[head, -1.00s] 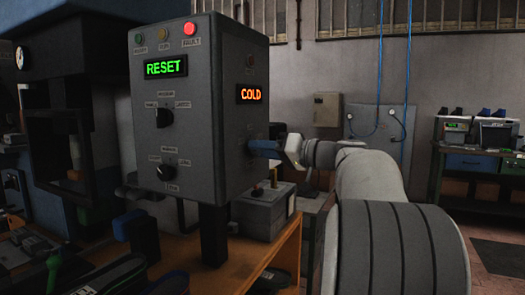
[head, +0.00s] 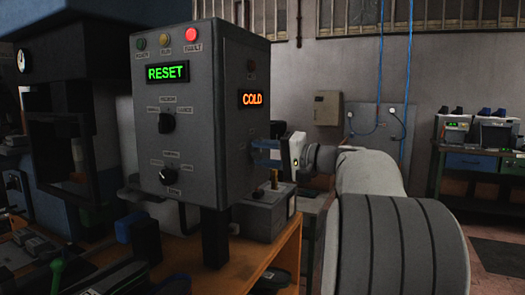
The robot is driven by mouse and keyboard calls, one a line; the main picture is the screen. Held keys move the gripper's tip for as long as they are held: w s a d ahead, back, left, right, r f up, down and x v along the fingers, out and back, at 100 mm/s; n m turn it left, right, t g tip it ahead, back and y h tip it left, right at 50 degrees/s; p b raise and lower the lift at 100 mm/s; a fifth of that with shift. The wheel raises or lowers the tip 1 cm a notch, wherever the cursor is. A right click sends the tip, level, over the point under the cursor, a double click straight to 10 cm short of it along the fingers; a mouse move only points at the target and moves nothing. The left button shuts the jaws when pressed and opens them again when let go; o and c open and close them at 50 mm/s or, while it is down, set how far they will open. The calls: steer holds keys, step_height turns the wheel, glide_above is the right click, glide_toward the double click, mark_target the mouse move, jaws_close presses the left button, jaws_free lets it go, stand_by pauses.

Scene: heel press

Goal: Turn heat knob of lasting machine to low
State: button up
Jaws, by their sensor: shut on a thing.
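The grey control box (head: 200,125) of the machine stands at centre left. Its front carries a green RESET display (head: 167,73) and two black knobs, an upper one (head: 166,123) and a lower one (head: 166,177). Its right side carries an orange COLD display (head: 251,98). My gripper (head: 258,153) is at that side face, below the COLD display, with blue fingers shut on a knob there. The fingers hide most of that knob, and its pointer and labels cannot be read.
The red FAULT lamp (head: 191,34) is lit on top of the front. A smaller grey box (head: 264,212) sits on the wooden bench (head: 270,262) below my gripper. Tools lie on the bench at lower left. A workbench (head: 475,160) stands at far right.

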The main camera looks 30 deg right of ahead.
steer(key=shift+r+m+p, duration=0.1)
steer(key=shift+m+p, duration=0.6)
steer(key=shift+m, duration=0.9)
steer(key=o, duration=1)
steer(key=shift+d, duration=0.1)
steer(key=v, duration=0.7)
steer(key=shift+s+d, duration=0.2)
steer(key=shift+s, duration=0.15)
